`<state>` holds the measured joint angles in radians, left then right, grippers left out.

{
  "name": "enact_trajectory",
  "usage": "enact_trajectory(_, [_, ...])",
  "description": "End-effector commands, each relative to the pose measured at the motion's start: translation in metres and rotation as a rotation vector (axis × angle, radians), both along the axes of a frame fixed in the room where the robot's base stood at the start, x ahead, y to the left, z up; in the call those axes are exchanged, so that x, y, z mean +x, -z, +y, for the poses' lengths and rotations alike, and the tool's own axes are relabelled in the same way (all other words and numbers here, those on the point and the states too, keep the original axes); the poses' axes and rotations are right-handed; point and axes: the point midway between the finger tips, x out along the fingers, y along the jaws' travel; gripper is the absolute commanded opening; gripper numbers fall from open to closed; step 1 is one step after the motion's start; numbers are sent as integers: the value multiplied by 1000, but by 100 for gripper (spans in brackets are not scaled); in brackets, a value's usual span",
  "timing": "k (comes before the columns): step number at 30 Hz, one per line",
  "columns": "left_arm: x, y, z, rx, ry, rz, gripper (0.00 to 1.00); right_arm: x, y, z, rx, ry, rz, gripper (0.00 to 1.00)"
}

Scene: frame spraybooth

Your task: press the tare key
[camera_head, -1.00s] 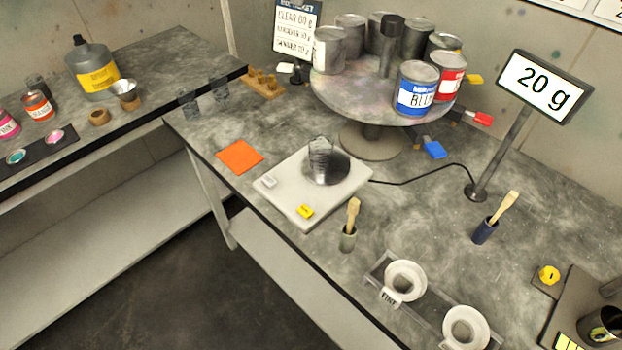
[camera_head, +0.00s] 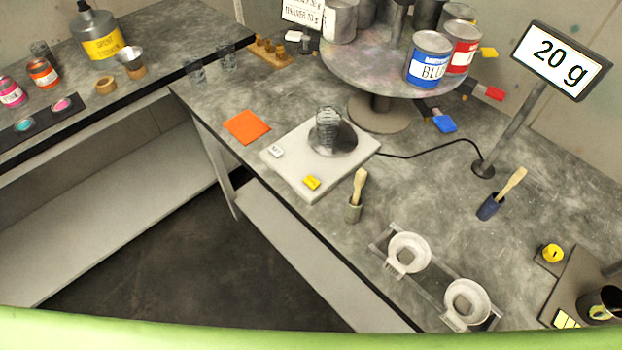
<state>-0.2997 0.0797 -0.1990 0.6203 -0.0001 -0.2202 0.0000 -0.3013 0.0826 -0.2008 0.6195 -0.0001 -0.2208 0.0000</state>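A white scale (camera_head: 294,184) stands on the grey bench, left of the middle, with a round dark metal pan (camera_head: 343,141). A clear ribbed cup (camera_head: 328,128) stands on the pan. Two small keys sit along the scale's near edge: a white key (camera_head: 276,151) at the left and a yellow key (camera_head: 312,183) nearer the front corner. Their lettering is too small to read, so I cannot tell which is tare. The display (camera_head: 556,61) on a post reads 20 g. Neither of my grippers is in view.
A round turntable (camera_head: 346,73) with several cans stands behind the scale. An orange square (camera_head: 246,127) lies left of it. A cable (camera_head: 425,154) runs from scale to display post.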

Motion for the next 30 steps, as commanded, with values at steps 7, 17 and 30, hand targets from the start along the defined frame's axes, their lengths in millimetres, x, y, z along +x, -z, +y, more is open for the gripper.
enact_trajectory(7, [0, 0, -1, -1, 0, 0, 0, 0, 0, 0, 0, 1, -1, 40])
enact_trajectory(17, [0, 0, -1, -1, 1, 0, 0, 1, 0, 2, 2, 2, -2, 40])
enact_trajectory(30, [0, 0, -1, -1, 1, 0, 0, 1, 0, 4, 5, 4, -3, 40])
